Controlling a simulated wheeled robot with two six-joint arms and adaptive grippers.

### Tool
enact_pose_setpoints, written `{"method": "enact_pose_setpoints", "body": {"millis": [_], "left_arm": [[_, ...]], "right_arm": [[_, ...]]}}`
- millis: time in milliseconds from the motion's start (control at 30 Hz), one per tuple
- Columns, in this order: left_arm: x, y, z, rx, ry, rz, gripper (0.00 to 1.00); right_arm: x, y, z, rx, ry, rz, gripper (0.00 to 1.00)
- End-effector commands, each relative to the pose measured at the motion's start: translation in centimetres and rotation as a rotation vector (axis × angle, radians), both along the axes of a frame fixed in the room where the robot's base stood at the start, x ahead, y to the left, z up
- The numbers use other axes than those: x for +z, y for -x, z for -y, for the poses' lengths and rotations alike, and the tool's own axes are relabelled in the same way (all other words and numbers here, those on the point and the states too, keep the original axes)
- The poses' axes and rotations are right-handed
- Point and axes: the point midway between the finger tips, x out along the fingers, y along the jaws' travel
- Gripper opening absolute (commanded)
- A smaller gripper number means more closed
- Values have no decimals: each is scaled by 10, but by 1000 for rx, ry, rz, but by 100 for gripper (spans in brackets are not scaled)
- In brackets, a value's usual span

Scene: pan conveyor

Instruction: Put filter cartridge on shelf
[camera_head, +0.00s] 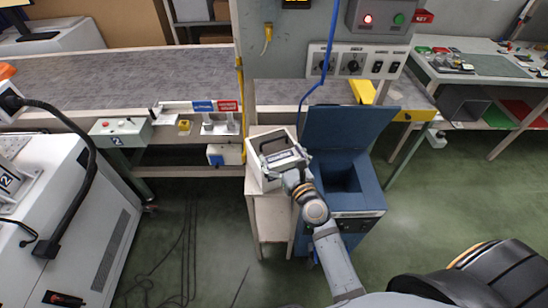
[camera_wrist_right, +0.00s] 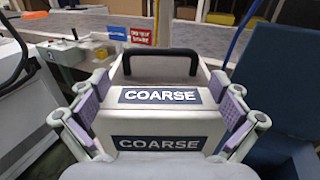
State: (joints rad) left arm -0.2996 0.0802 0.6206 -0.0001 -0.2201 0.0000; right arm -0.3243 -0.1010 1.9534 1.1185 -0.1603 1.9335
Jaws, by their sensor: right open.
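The filter cartridge (camera_head: 263,173) is a pale box with a black handle, on or over the top of a narrow beige stand (camera_head: 272,215). In the right wrist view the cartridge (camera_wrist_right: 158,122) fills the middle, with two dark "COARSE" labels facing the camera. My right gripper (camera_head: 284,161) is at the cartridge. Its open fingers, with purple pads, lie on either side of the box; I cannot tell whether they touch it. The gripper and handle hide part of the cartridge in the head view. My left gripper is not in view.
A blue bin (camera_head: 366,205) with its lid raised stands right of the stand. A grey conveyor (camera_head: 150,79) runs behind, with a control box (camera_head: 121,131) at its front. A blue hose hangs near the bin.

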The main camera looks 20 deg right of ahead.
Motion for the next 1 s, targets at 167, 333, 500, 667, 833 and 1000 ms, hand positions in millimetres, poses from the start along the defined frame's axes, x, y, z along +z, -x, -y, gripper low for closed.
{"method": "enact_pose_setpoints", "body": {"millis": [167,333,500,667,833,1000], "left_arm": [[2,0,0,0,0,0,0],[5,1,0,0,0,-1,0],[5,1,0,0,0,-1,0],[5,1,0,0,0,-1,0],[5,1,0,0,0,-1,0],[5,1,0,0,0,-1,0]], "right_arm": [[0,-13,-1,0,1,2,100],[-1,-42,-3,0,2,2,100],[-3,-52,-5,0,2,0,100],[-3,-52,-5,0,2,0,99],[-3,-52,-5,0,2,0,76],[-3,-51,-5,0,2,-1,52]]}}
